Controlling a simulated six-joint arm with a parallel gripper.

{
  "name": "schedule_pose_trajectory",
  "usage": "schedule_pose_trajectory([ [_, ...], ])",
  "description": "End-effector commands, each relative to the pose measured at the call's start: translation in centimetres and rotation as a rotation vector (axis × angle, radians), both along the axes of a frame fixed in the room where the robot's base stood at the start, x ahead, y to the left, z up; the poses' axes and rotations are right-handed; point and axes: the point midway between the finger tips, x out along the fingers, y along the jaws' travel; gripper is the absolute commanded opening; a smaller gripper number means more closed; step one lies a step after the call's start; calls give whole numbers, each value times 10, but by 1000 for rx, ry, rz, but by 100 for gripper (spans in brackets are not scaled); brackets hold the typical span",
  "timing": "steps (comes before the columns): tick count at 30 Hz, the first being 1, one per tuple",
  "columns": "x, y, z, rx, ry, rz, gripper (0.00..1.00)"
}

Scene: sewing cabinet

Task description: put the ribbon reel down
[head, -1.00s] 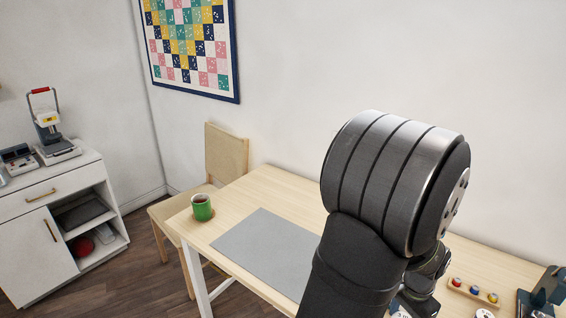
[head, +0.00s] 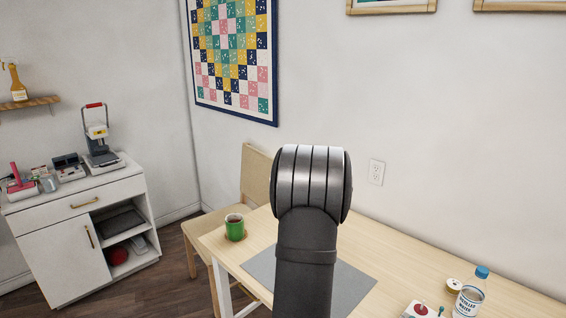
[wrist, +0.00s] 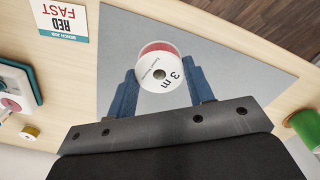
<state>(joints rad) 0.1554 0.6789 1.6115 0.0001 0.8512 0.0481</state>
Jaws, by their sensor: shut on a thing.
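The ribbon reel (wrist: 152,79) is a white disc marked "3 m", with red ribbon showing at its upper edge. My gripper (wrist: 160,66) is shut on it, with blue fingers on either side, in the wrist view. The reel is over the grey mat (wrist: 225,65); I cannot tell whether it touches the mat. In the head view, the mat (head: 349,292) lies on the wooden table (head: 400,258). My arm hides the gripper and the reel there.
A "RED FAST" card (wrist: 62,20) lies by the mat. A chair (head: 256,172) stands behind.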

Motion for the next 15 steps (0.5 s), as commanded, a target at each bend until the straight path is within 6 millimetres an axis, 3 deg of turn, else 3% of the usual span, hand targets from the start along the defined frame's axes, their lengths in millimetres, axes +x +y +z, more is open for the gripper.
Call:
schedule_pose_trajectory([
  [1,7,19,-2,0,0,48,26],
  [6,19,62,-6,0,0,155,26],
  [10,22,77,-8,0,1,194,26],
  [15,23,82,-9,0,0,206,26],
])
